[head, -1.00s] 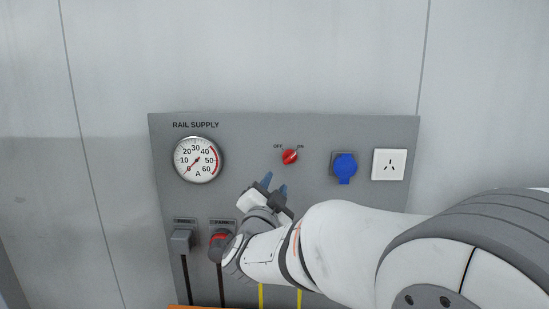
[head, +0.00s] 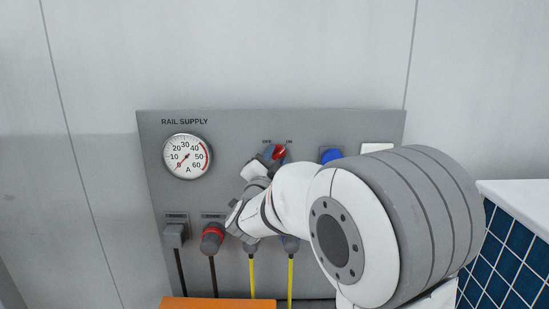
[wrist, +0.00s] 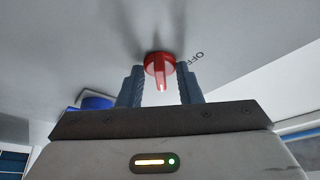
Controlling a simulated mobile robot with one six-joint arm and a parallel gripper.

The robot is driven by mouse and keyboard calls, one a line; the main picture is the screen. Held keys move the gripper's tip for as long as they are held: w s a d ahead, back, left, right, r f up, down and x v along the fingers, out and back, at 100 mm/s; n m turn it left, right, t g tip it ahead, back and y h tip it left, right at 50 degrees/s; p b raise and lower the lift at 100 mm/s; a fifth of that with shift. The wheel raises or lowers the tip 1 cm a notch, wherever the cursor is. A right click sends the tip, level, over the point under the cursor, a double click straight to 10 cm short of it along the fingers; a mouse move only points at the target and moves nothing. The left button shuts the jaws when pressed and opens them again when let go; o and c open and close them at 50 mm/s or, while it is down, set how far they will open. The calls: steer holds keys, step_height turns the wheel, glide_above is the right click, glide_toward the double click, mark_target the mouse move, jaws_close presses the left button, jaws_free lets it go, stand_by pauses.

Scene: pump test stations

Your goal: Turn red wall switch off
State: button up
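The red wall switch (head: 281,152) is a rotary knob on the grey RAIL SUPPLY panel, below OFF and ON labels. My gripper (head: 272,156) is at the knob in the head view, partly covering it. In the wrist view, the knob (wrist: 160,65) lies between the two blue-grey fingertips of my gripper (wrist: 160,76). The fingers are apart, with a visible gap on each side of the knob's raised grip. The OFF label (wrist: 200,60) shows beside the knob there. Its exact turn angle is hard to tell now.
A round gauge (head: 187,157) is at the panel's left. A blue socket (head: 331,155) and a white outlet (head: 377,148) are at the right, partly hidden by my arm. Plugs with dark and yellow cables, including a red-ringed one (head: 213,237), sit below. The wall above is clear.

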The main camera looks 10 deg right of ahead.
jaws_close()
steer(key=shift+f+b, duration=0.15)
steer(key=shift+b, duration=0.25)
steer(key=shift+s+d+n+t+y+b, duration=0.1)
steer(key=shift+d+n+t+y+b, duration=0.25)
steer(key=shift+n+y+b, duration=2.5)
steer(key=shift+d+n+t+y+b, duration=0.15)
steer(key=shift+n+t+y+b, duration=0.65)
steer(key=shift+n+b, duration=3.85)
steer(key=shift+s+d+n+t+y+b, duration=0.1)
steer(key=shift+d+n+y+b, duration=0.15)
steer(key=shift+n+y+b, duration=3.5)
steer(key=n+h+p, duration=0.3)
